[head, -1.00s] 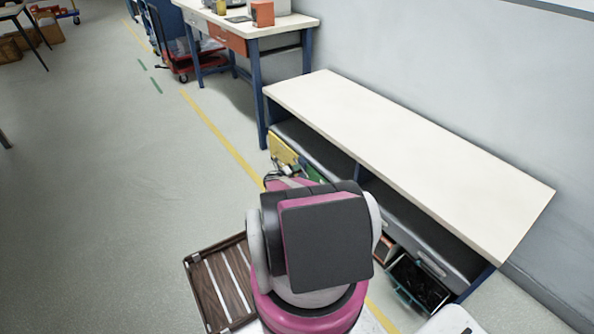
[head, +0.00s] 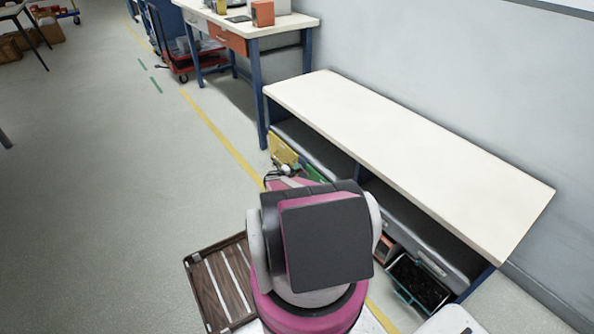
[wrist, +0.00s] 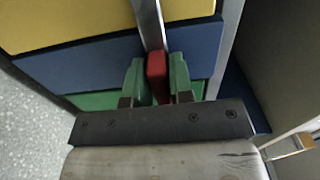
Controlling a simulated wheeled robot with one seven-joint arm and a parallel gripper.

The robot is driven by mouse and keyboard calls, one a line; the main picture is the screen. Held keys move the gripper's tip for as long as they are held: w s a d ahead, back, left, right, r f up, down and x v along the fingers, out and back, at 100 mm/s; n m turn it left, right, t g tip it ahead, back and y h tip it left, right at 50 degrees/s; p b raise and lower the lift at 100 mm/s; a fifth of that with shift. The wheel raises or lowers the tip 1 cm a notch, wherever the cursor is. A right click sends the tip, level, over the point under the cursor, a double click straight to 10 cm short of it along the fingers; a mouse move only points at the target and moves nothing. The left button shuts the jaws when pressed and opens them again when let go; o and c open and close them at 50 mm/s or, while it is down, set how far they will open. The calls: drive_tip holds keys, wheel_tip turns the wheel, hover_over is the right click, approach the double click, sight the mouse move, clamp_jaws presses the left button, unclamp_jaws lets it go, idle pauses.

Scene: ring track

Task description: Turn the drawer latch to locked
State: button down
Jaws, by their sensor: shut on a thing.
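The latch (wrist: 157,72) is a small red block in the wrist view, at the lower end of a narrow metal strip (wrist: 150,25). It stands roughly upright in the picture, in line with the strip. My gripper (wrist: 157,76) has green fingers, one on each side of the latch, and is shut on it. Behind are a yellow drawer front (wrist: 70,20), a blue drawer front (wrist: 85,67) and a green front (wrist: 98,100). In the head view the yellow front (head: 282,149) shows under the bench, while my arm hides the latch.
A long bench with a pale top (head: 400,150) runs along the wall. Under its near end is a dark bin (head: 418,285). A brown slatted rack (head: 222,285) is at the lower left. Another table (head: 265,25) stands beyond. The floor on the left is mostly clear.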

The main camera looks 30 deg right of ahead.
drive_tip(key=shift+w+a, duration=0.1)
drive_tip(key=c, duration=1.1)
unclamp_jaws()
drive_tip(key=a, duration=0.7)
drive_tip(key=s+a, duration=0.1)
drive_tip(key=a, duration=0.2)
drive_tip(key=shift+a, duration=0.4)
